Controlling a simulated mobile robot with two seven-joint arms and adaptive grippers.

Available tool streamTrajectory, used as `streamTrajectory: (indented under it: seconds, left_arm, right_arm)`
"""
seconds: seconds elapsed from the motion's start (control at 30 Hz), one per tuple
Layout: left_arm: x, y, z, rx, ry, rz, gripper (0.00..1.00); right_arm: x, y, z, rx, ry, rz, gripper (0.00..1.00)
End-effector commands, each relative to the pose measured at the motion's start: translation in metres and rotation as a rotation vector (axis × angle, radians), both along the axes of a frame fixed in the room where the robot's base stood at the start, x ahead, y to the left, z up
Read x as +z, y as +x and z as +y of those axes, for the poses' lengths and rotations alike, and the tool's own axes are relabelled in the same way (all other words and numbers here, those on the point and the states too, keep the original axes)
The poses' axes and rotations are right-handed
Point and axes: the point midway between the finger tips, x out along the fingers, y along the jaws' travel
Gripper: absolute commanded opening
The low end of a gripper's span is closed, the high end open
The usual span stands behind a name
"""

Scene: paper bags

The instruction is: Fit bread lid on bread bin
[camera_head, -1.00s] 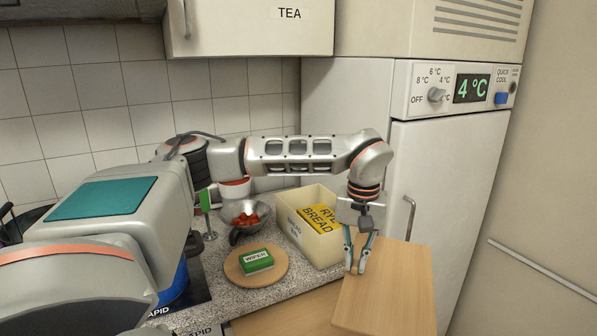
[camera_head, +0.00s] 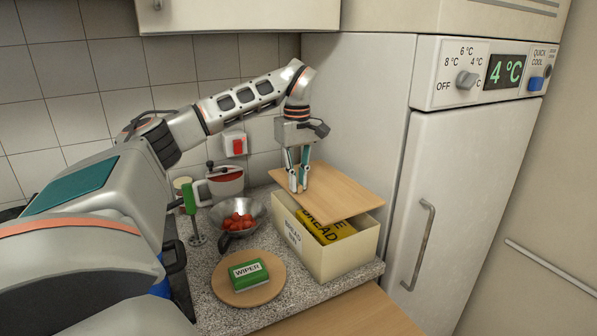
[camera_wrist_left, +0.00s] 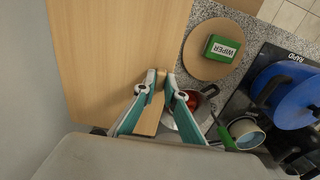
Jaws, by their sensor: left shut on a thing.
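The bread lid (camera_head: 335,190) is a flat light-wood board, held by my left gripper (camera_head: 297,188) above the bread bin (camera_head: 345,262). The bin is a cream box with lettering on its side. The lid covers the back part of the opening, and the front part is open. A yellow bag marked BREAD (camera_head: 328,232) shows inside. In the left wrist view, my left gripper (camera_wrist_left: 160,84) is shut at the edge of the lid (camera_wrist_left: 115,45), which hides the bin. Whether the lid touches the rim is unclear. My right gripper is not in view.
A green WIPER pack (camera_head: 248,274) lies on a round wooden board (camera_head: 268,291) in front of the bin. The fridge (camera_head: 450,190) is close on the right.

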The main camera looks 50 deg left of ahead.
Motion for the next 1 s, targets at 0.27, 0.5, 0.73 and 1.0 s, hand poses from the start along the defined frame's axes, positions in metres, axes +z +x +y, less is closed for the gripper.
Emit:
streamTrajectory:
  seconds: [0.27, 0.5, 0.73, 1.0]
  left_arm:
    - [-0.004, 0.000, 0.000, -0.001, -0.001, 0.000, 0.00]
    - [-0.023, -0.001, -0.001, -0.002, 0.000, 0.002, 0.00]
    - [-0.040, 0.000, -0.001, -0.002, -0.001, 0.000, 0.00]
    - [-0.051, 0.000, 0.000, -0.001, 0.000, -0.001, 0.00]
  right_arm:
    - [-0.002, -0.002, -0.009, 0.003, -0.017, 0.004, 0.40]
    - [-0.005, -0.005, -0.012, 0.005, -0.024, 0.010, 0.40]
    - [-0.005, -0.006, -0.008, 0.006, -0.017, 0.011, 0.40]
    - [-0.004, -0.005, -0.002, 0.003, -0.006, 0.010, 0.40]
